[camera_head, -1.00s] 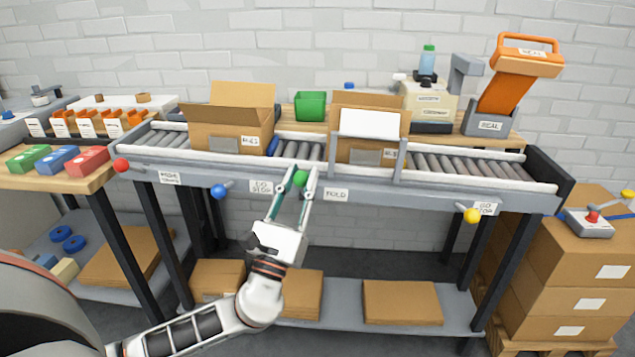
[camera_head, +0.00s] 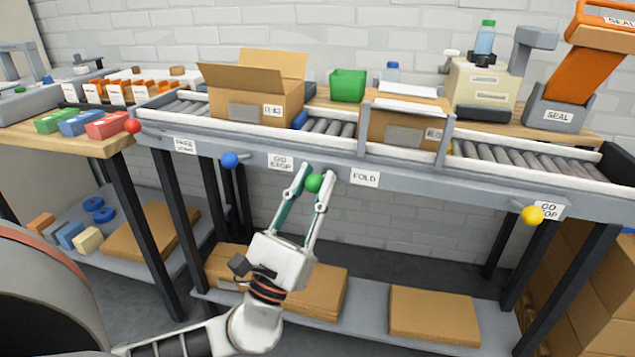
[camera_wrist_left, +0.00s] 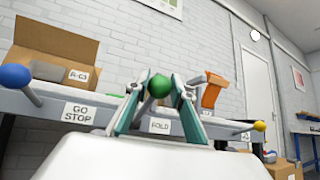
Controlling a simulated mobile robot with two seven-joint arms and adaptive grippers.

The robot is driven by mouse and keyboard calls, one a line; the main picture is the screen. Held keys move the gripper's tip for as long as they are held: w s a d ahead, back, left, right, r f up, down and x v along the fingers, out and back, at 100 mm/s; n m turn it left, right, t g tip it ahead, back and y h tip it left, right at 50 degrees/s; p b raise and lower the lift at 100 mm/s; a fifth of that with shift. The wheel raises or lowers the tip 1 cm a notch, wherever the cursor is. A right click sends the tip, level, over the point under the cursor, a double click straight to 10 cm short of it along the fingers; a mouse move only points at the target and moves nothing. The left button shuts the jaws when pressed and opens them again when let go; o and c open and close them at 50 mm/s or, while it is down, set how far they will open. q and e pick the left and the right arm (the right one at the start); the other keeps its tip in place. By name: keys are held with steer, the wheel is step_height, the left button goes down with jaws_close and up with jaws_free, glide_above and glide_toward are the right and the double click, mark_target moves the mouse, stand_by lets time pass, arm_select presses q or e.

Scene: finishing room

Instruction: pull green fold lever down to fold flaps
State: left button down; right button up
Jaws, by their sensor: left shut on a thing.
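The green fold lever (camera_head: 314,182) has a round green knob in front of the conveyor, between the GO STOP and FOLD labels, just below their level. My left gripper (camera_head: 316,180) is shut on this knob from below, with one finger on each side. The wrist view shows the same green knob (camera_wrist_left: 159,86) between the fingertips. The box at the fold station (camera_head: 402,132) stands inside a grey frame on the rollers. Its back flap no longer stands upright, and a white panel (camera_head: 408,90) lies nearly flat over its top. My right gripper is not in view.
An open box (camera_head: 255,101) stands to the left on the conveyor. Blue (camera_head: 230,160), red (camera_head: 132,125) and yellow (camera_head: 532,215) knobs stick out along the front rail. A lower shelf (camera_head: 366,314) holds flat cardboard. Free rollers lie right of the fold station.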

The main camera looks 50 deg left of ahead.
arm_select(q)
steer(key=shift+d+f, duration=0.1)
steer(key=shift+f, duration=0.3)
steer(key=c, duration=1.8)
jaws_free()
steer(key=shift+c, duration=0.2)
steer(key=shift+o, duration=0.7)
steer(key=shift+r, duration=0.15)
steer(key=v, duration=1.2)
